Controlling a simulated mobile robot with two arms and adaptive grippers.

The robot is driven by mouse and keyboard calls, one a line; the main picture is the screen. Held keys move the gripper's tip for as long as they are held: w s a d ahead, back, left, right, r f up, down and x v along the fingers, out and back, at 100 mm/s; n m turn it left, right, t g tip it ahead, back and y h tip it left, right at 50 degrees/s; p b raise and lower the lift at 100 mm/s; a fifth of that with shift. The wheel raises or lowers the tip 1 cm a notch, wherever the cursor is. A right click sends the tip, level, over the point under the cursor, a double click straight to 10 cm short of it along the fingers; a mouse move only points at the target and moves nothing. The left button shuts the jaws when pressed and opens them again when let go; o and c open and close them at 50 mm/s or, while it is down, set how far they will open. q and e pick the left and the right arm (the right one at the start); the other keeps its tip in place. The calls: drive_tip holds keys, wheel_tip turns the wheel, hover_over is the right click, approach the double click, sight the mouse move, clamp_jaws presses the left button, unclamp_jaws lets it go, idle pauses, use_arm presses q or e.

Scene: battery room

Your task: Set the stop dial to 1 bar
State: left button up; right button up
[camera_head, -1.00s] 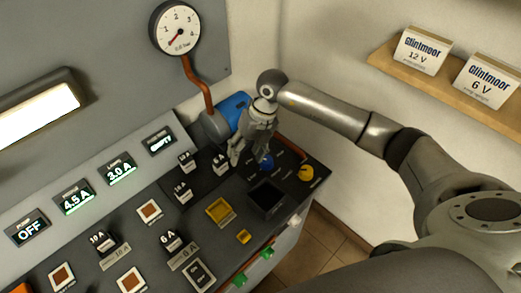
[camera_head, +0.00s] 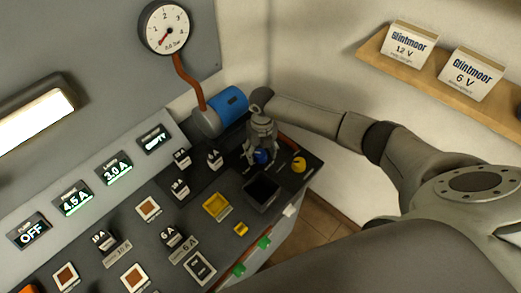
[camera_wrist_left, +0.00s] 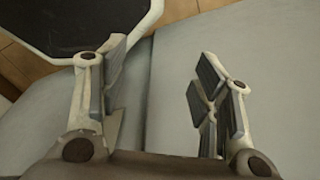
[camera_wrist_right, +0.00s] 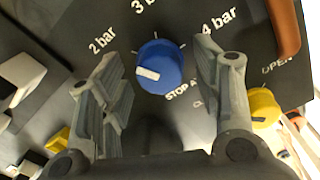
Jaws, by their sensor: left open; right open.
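The stop dial is a blue round knob with a white pointer mark (camera_wrist_right: 160,67), on the dark panel in the right wrist view. Its mark points left, below the "2 bar" label; "3 bar" and "4 bar" also show, but no "1 bar" label is visible. In the head view the dial (camera_head: 262,157) is partly covered by my right gripper (camera_head: 257,158). In the right wrist view that gripper (camera_wrist_right: 160,85) is open, its fingers either side of the dial with gaps visible. My left gripper (camera_wrist_left: 165,80) is open and empty over a pale grey surface.
A yellow knob (camera_head: 299,164) with an "OPEN" label sits right of the dial. A black square recess (camera_head: 262,191) lies in front. A gauge (camera_head: 165,27) on the wall has its red needle low left. A blue motor (camera_head: 230,103) stands behind.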

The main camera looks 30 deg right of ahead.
drive_tip(key=shift+f, duration=0.3)
drive_tip(key=c, duration=1)
drive_tip(key=shift+f+n+b, duration=0.1)
drive_tip(key=shift+n+b, duration=0.6)
drive_tip(key=shift+b, duration=0.15)
drive_tip(key=shift+c, duration=0.2)
drive_tip(key=n+b, duration=0.6)
drive_tip(key=b, duration=0.1)
drive_tip(key=shift+w+f+n, duration=0.1)
drive_tip(key=shift+n, duration=0.3)
drive_tip(key=shift+r+n+b, duration=0.15)
drive_tip(key=shift+n+b, duration=0.8)
drive_tip(key=shift+r+n+b, duration=0.1)
drive_tip(key=shift+n+b, duration=0.8)
drive_tip(key=shift+n, duration=0.05)
drive_tip(key=o, duration=1)
